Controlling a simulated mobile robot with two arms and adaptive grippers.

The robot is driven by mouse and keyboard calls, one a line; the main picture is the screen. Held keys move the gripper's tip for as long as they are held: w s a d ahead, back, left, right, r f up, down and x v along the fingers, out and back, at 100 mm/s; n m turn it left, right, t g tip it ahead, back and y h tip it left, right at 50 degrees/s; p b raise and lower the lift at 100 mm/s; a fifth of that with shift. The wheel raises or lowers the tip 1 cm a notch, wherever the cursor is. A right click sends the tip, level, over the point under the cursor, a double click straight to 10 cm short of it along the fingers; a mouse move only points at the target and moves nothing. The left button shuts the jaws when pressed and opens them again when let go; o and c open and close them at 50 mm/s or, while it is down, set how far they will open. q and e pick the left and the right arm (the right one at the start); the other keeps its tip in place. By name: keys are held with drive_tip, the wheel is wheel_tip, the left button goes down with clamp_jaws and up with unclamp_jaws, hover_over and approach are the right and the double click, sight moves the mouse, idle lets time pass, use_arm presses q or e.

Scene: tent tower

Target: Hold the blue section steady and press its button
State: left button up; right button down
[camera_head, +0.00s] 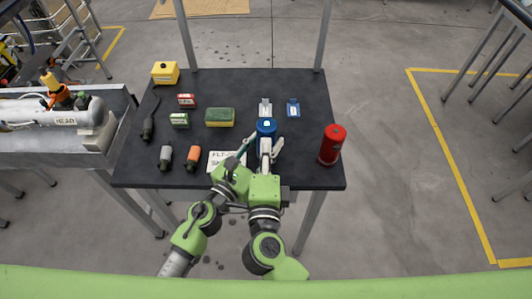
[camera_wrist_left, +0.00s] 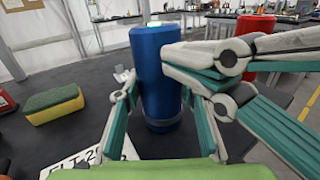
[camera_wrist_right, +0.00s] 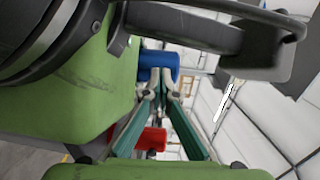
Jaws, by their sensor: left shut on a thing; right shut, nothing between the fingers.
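The blue section (camera_head: 266,129) is a cylinder standing upright on the dark table, near its right half. Its top carries a small pale square, probably the button (camera_head: 267,123); a green glow shows at the top rim in the left wrist view (camera_wrist_left: 152,23). My left gripper (camera_head: 248,143) is shut on the blue section, with a finger at each side of the cylinder (camera_wrist_left: 158,75). My right gripper (camera_head: 266,146) is shut and empty, close against the near side of the section. In the right wrist view its fingertips (camera_wrist_right: 162,84) are beside the blue body (camera_wrist_right: 158,62).
A red cylinder (camera_head: 331,145) stands to the right. A green-yellow sponge (camera_head: 219,117), a yellow box (camera_head: 165,72), and grey (camera_head: 166,157) and orange (camera_head: 192,157) items lie left. A white label sheet (camera_head: 221,160) lies beside my left gripper. Small cards are behind the section.

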use_arm(q)
drive_tip(key=shift+s+d+f, duration=0.15)
drive_tip(key=shift+s+d, duration=0.2)
drive_tip(key=shift+s, duration=0.05)
drive_tip(key=shift+c, duration=0.2)
use_arm(e)
drive_tip(key=shift+d+f, duration=0.1)
drive_tip(key=shift+f, duration=0.1)
drive_tip(key=shift+s, duration=0.35)
use_arm(q)
drive_tip(key=shift+w+a+f, duration=0.15)
use_arm(e)
drive_tip(key=s+r, duration=0.1)
drive_tip(key=s, duration=1.2)
drive_tip(key=shift+s+r, duration=0.15)
drive_tip(key=shift+r, duration=0.15)
use_arm(q)
drive_tip(key=o, duration=1.5)
drive_tip(key=shift+o, duration=0.3)
drive_tip(key=shift+w+a, duration=0.1)
